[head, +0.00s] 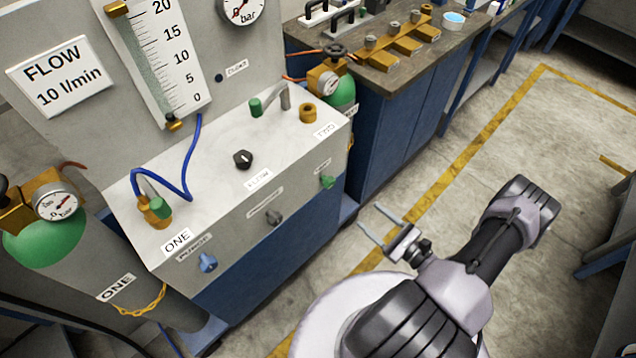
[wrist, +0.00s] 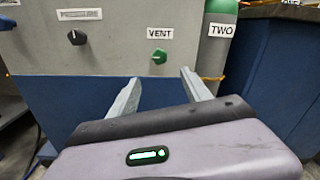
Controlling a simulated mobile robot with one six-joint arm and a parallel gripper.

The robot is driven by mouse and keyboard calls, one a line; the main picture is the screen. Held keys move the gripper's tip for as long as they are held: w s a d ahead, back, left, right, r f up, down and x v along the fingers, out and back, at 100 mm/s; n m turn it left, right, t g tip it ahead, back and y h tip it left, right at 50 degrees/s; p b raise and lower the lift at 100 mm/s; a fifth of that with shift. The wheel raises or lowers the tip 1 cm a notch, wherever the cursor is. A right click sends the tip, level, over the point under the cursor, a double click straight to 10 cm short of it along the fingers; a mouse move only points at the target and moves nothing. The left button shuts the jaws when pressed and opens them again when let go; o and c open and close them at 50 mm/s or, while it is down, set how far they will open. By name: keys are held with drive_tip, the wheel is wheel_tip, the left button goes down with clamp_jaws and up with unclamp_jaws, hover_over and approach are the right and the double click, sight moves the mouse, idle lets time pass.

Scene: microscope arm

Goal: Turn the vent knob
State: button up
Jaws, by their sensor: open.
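The vent knob is a small green knob (head: 327,182) on the right end of the grey front panel, in the head view. In the wrist view the green knob (wrist: 159,57) sits just below the VENT label (wrist: 160,33), ahead of my gripper and above the fingertips in the picture. My gripper (head: 373,223) is open and empty, to the right of the panel and apart from it. Its two fingers (wrist: 160,80) point toward the panel in the wrist view, spread to either side of the knob's line. Nothing hides the knob.
A dark knob (head: 274,217) and a blue knob (head: 208,263) sit left on the same panel. The bench top carries a black knob (head: 243,159) and a blue hose (head: 187,185). Cylinder TWO (wrist: 217,50) stands right of the panel. Open floor (head: 520,140) lies to the right.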

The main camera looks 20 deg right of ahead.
sight(332, 185)
drive_tip(key=b+x, duration=0.4)
drive_tip(key=x, duration=1.2)
drive_tip(key=shift+w+a, duration=0.2)
drive_tip(key=shift+w, duration=0.05)
drive_tip(key=shift+r, duration=0.1)
clamp_jaws()
